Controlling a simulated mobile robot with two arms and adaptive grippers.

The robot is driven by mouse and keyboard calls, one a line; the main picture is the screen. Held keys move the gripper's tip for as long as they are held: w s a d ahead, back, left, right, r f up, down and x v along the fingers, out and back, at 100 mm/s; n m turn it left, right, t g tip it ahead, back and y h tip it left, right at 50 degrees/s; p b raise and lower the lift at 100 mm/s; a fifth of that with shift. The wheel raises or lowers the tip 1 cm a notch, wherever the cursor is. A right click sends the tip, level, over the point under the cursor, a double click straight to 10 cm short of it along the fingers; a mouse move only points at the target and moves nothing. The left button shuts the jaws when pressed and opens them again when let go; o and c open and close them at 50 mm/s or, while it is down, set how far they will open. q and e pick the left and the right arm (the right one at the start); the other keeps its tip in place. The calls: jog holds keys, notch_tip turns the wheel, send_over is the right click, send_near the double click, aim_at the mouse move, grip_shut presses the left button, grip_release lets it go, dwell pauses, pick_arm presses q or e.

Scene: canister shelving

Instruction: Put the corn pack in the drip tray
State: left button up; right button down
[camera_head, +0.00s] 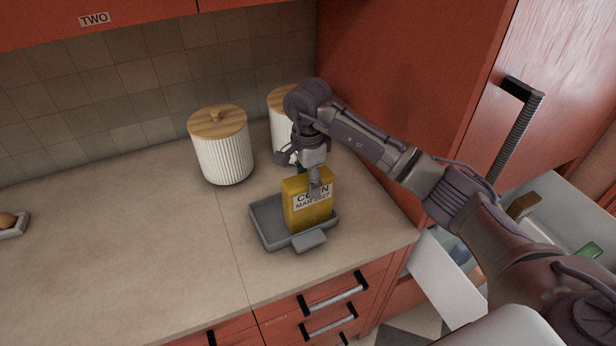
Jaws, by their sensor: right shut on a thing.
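The corn pack (308,216) is a yellow box with a white label reading CORN and a date below it. It stands upright at the grey drip tray (265,228), over its right part. I cannot tell whether its base rests on the tray floor. My right gripper (314,184) is shut on the top of the corn pack, and its fingers cover part of the label. The drip tray lies on the counter near the front right corner. My left gripper is not in view.
Two white ribbed canisters with wooden lids stand behind the tray, one at the left (222,150) and one partly hidden by my arm (280,128). An open drawer (450,278) is at the right.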

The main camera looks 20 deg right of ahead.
jog(key=c, duration=0.9)
grip_release()
jog(key=shift+f, duration=0.15)
jog(key=o, duration=0.5)
jog(key=shift+c, duration=0.2)
jog(key=shift+r, duration=0.45)
notch_tip(320, 180, up, 7)
jog(key=b, duration=0.3)
jog(key=shift+f, duration=0.2)
notch_tip(320, 180, up, 5)
jog(key=shift+f+b, duration=0.1)
jog(key=shift+b, duration=0.2)
